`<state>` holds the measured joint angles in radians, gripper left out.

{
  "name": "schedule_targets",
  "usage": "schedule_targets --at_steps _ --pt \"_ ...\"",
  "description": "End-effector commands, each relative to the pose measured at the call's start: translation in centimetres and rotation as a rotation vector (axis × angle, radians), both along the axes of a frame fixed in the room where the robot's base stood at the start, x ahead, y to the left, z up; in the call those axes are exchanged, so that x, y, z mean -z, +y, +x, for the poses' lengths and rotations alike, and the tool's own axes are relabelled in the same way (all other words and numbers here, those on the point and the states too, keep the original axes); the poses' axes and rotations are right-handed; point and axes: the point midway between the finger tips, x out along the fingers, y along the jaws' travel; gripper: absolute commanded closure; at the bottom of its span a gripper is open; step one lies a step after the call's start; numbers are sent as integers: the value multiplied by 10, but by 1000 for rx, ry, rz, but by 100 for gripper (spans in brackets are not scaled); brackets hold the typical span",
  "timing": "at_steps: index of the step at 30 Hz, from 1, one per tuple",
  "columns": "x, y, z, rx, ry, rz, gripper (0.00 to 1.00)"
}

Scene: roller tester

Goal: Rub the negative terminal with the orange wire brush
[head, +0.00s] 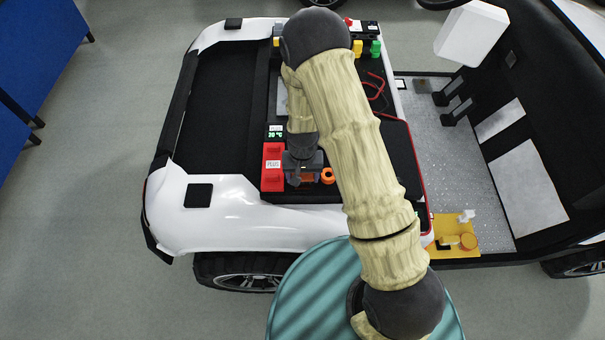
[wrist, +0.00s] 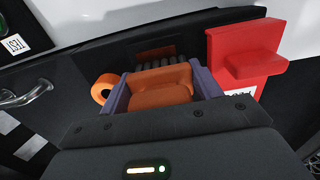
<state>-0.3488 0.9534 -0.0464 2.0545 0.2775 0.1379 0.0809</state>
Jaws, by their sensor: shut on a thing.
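My gripper (wrist: 160,92) is shut on the orange wire brush (wrist: 163,84), its two purple fingers on either side of the orange body. Dark ribs that look like its bristles show at its far edge, close to a black surface with a dark brown patch (wrist: 155,52). I cannot tell whether they touch it. In the head view my gripper (head: 304,178) is low over the front of the black deck, with a little orange of the brush below it. I cannot make out the negative terminal for sure in either view.
A red labelled bracket (head: 273,165) stands just left of my gripper, and an orange ring (head: 328,175) just right. A green display (head: 276,132) lies behind. Yellow (head: 357,48) and green (head: 376,48) pieces and a red cable (head: 376,88) lie farther back. The left black bed (head: 222,110) is clear.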

Motion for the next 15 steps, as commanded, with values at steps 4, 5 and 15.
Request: schedule_targets --at_steps 4,5,15 --pt "0 0 -10 -1 6 -1 70" --pt "0 0 -12 -1 6 -1 70" --pt "-1 1 -15 0 3 -1 70"
